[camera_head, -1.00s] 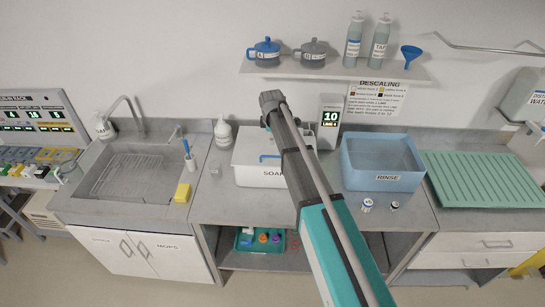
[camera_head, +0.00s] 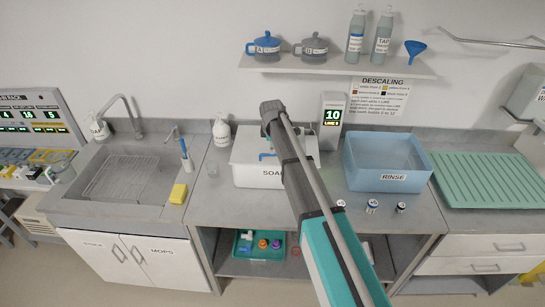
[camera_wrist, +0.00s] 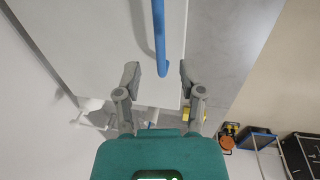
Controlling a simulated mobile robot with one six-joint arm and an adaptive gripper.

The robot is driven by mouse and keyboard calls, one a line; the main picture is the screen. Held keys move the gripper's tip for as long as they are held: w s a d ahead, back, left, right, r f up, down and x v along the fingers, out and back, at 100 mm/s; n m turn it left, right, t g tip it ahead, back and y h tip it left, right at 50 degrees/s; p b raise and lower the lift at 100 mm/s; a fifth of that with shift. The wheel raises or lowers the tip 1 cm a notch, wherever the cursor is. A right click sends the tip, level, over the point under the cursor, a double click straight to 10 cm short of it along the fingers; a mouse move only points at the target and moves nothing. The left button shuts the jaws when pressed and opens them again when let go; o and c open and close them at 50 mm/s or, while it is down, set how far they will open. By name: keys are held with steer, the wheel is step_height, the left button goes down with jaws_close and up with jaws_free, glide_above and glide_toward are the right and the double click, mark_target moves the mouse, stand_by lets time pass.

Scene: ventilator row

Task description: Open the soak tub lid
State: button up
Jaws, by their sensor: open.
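The white soak tub (camera_head: 258,175), labelled "SOAK", stands on the counter, with its lid (camera_head: 245,149) closed and a blue handle (camera_head: 266,155) on it. My arm crosses in front and hides the tub's right part and some of the handle. In the wrist view, the white lid (camera_wrist: 100,40) fills the upper left and the blue handle (camera_wrist: 159,35) runs down from the top edge. My gripper (camera_wrist: 159,76) is open, its fingers on either side of the handle's near end. I cannot tell whether they touch it.
A shelf (camera_head: 335,68) hangs above.

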steer(key=shift+w+f+b, duration=0.2)
steer(key=shift+f+b, duration=0.65)
steer(key=shift+f, duration=0.15)
steer(key=shift+w+f+b, duration=0.2)
steer(key=shift+f+b, duration=0.6)
steer(key=shift+f, duration=0.15)
jaws_close()
